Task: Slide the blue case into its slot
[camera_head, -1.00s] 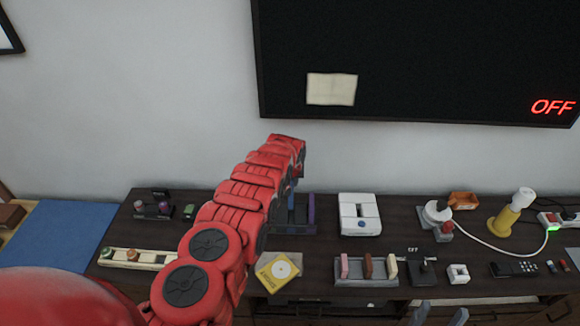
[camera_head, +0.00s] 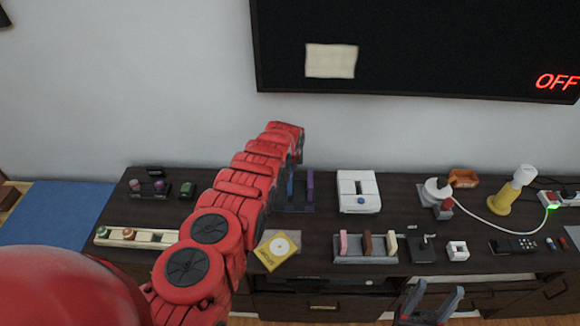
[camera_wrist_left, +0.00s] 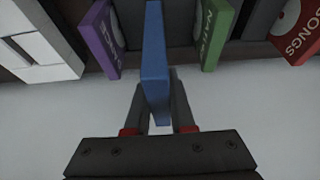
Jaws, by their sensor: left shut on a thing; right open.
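The blue case (camera_wrist_left: 155,55) stands on edge between the fingers of my left gripper (camera_wrist_left: 158,100), which is shut on it. Its far end reaches between a purple case (camera_wrist_left: 103,38) and a green case (camera_wrist_left: 212,32) in the left wrist view. In the head view, part of the blue case (camera_head: 290,188) shows at the dark rack (camera_head: 298,208), beside the purple case (camera_head: 310,184). My red left arm hides the left gripper and much of the rack there. I cannot tell how deep the blue case sits. My right gripper (camera_head: 432,303) is open and empty, in front of the cabinet.
A red-orange case marked SONGS (camera_wrist_left: 297,30) leans at the right in the left wrist view. A white box (camera_head: 358,190) stands right of the rack. A yellow case (camera_head: 278,250) lies near the front edge, left of a grey holder (camera_head: 365,248).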

